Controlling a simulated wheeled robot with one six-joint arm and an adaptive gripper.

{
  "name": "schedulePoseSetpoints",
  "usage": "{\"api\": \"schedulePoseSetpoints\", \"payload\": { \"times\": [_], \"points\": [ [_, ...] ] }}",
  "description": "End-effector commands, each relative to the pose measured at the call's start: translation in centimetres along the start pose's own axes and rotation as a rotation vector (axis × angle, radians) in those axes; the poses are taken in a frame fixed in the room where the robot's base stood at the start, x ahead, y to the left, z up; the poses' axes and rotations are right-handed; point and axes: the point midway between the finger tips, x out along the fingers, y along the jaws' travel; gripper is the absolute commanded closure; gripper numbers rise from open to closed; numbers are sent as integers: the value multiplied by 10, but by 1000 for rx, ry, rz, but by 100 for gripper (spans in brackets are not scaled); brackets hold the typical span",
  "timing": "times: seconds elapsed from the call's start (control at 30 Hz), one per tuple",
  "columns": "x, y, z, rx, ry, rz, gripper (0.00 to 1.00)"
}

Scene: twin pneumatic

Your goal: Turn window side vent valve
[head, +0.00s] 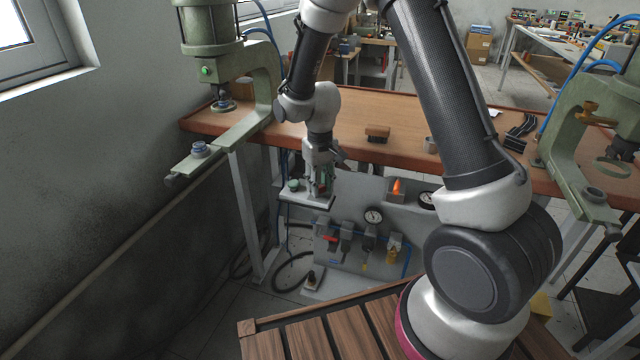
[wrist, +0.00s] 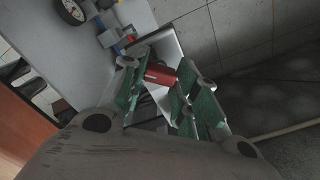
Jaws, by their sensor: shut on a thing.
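My gripper (head: 320,188) reaches down in front of the workbench, at a small pale shelf (head: 303,201) on the window side. In the wrist view its two green-padded fingers (wrist: 162,76) stand on either side of a red cylindrical knob (wrist: 159,74) and are shut on it. In the head view the fingers mostly hide this knob. Whether the knob is turned cannot be told. A green button (head: 293,185) sits on the shelf left of my gripper. Below, a red-handled valve (head: 331,239) sits on the grey pneumatic panel (head: 350,258), apart from the gripper.
The wooden workbench (head: 290,125) is close behind my arm. A green press (head: 262,85) stands at the left and another (head: 575,150) at the right. Gauges (head: 373,216) and an orange indicator (head: 397,188) are right of the gripper. Hoses (head: 290,270) lie below.

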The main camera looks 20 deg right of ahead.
Motion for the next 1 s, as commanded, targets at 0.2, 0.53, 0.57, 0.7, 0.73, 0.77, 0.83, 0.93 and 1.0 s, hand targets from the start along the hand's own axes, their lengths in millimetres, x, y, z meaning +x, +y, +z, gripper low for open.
{"api": "schedulePoseSetpoints", "payload": {
  "times": [0.2, 0.53, 0.57, 0.7, 0.73, 0.77, 0.83, 0.93, 1.0],
  "points": [
    [0, 0, 0, -205, 1, 0, 94],
    [0, 0, 0, -494, 1, 0, 94],
    [0, 0, 0, -515, 1, 0, 94],
    [0, 0, 0, -605, 1, 0, 94],
    [0, 0, 0, -621, 1, 0, 94],
    [0, 0, 0, -636, 1, 0, 94],
    [0, 0, 0, -667, 1, 1, 94],
    [0, 0, 0, -702, 1, 1, 94],
    [0, 0, -1, -718, 1, 1, 94]
  ]
}}
